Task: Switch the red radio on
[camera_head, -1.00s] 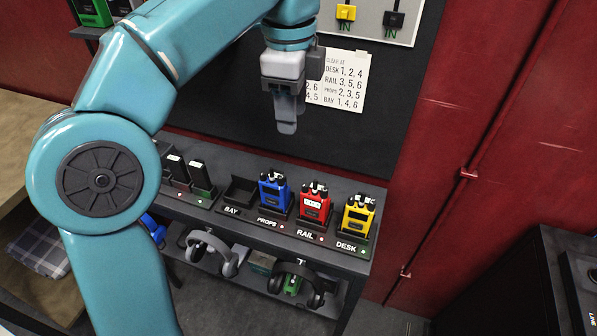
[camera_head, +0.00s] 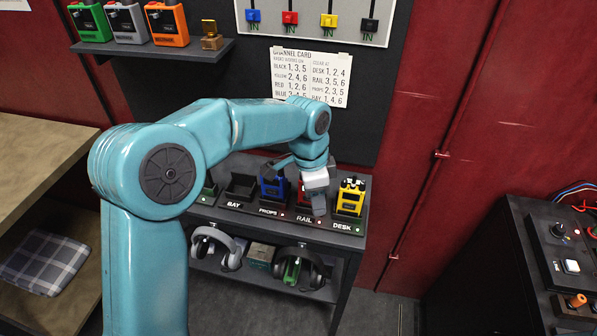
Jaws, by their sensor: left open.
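The red radio (camera_head: 301,194) stands in the RAIL slot of the charging shelf, between the blue radio (camera_head: 272,188) at PROPS and the yellow radio (camera_head: 351,196) at DESK. My left gripper (camera_head: 318,208) is open and points down over the red radio's top and front, hiding most of it. I cannot tell whether it touches the radio, and its knob and display are hidden. My right gripper is not in view.
A channel card (camera_head: 311,76) hangs on the dark board above, below a panel of coloured tags (camera_head: 330,20). A control desk (camera_head: 545,245) stands at right.

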